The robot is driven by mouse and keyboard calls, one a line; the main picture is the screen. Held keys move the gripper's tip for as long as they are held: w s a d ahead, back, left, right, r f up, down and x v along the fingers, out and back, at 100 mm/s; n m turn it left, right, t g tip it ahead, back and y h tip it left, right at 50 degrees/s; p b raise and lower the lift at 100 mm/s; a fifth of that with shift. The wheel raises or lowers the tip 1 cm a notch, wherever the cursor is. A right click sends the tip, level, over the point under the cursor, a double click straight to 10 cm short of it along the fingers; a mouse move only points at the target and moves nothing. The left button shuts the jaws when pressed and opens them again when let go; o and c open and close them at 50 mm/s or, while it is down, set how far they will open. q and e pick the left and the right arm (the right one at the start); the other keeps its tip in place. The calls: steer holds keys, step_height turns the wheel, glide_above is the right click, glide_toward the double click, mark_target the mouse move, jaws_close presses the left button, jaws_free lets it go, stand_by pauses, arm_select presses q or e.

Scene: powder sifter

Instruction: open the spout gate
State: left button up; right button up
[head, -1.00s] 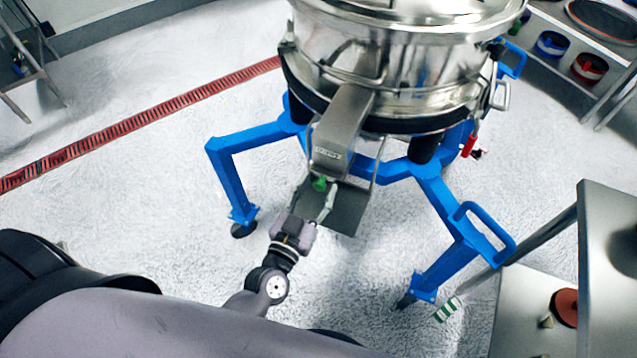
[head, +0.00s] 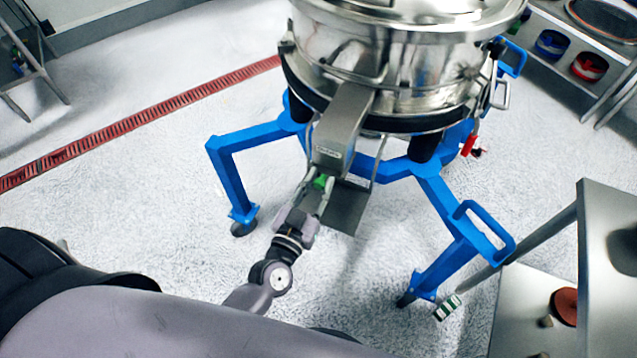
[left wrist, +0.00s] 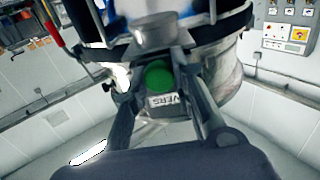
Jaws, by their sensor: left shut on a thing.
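The steel sifter (head: 385,75) has a sloping rectangular spout (head: 343,125) on its near side. A small green knob (head: 321,182) sits just below the spout's lower end, beside a flat grey plate (head: 347,207). My left gripper (head: 317,190) reaches up from below and is shut on the green knob. In the left wrist view the round green knob (left wrist: 158,76) lies between the fingers, in front of a lettered label (left wrist: 170,100). The fingers partly hide the knob's mount. My right gripper is in neither view.
Blue legs (head: 232,185) and a blue handle frame (head: 485,232) stand on both sides of the spout. A steel bench (head: 610,230) is at the right. A shelf with bins (head: 588,68) is at the upper right.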

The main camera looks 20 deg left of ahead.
arm_select(q)
jaws_close()
steer(key=shift+s, duration=0.1)
steer(key=s, duration=0.1)
steer(key=s+p, duration=0.1)
steer(key=s, duration=0.1)
steer(key=s+p, duration=0.1)
steer(key=s, duration=0.1)
steer(key=shift+s+a, duration=0.1)
steer(key=shift+a, duration=0.15)
steer(key=o, duration=0.9)
jaws_free()
steer(key=s+a, duration=0.1)
steer(key=s, duration=1)
steer(key=shift+s, duration=0.4)
